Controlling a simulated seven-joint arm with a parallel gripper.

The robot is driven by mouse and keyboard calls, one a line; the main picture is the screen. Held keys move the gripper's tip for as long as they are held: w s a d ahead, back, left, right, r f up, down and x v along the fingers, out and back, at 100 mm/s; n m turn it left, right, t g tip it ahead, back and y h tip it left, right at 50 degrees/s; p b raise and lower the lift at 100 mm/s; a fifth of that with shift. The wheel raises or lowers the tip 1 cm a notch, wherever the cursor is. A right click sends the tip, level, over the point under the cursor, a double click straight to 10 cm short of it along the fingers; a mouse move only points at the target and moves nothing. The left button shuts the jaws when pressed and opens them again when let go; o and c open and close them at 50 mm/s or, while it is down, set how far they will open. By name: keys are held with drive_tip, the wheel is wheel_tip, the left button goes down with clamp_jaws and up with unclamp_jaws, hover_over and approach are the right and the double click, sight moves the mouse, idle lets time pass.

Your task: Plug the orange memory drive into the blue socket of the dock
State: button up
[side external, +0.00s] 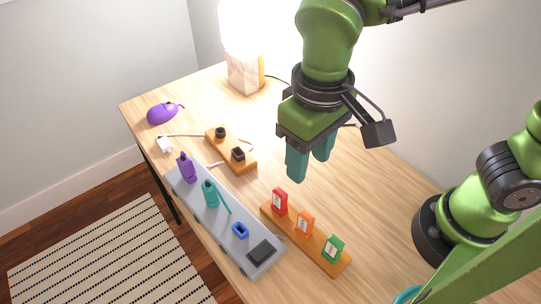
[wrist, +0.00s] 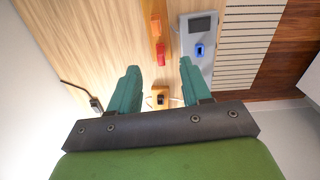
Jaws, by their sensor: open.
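The orange memory drive (side external: 304,223) stands upright in a wooden holder (side external: 322,253), between a red drive (side external: 280,200) and a green drive (side external: 333,247). The grey dock (side external: 212,220) lies to its left, with its blue socket (side external: 240,230) empty. A purple drive (side external: 186,167) and a teal drive (side external: 210,194) stand in the dock. My gripper (side external: 310,162) is open and empty, above the table behind the holder. In the wrist view, the orange drive (wrist: 156,26) and blue socket (wrist: 199,50) are beyond my fingertips (wrist: 158,75); the green drive is not visible there.
A purple mouse (side external: 164,112) and a lit lamp (side external: 245,72) are at the far end. The table right of the holder is mostly clear. The dock is near the table's front edge.

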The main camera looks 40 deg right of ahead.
sight(307, 215)
drive_tip(key=f, duration=1.1)
drive_tip(key=shift+s+d+f, duration=0.15)
drive_tip(key=shift+d+f, duration=0.05)
drive_tip(key=shift+f, duration=0.1)
drive_tip(key=f, duration=0.5)
drive_tip(key=shift+s+d, duration=0.1)
drive_tip(key=shift+s, duration=0.25)
clamp_jaws()
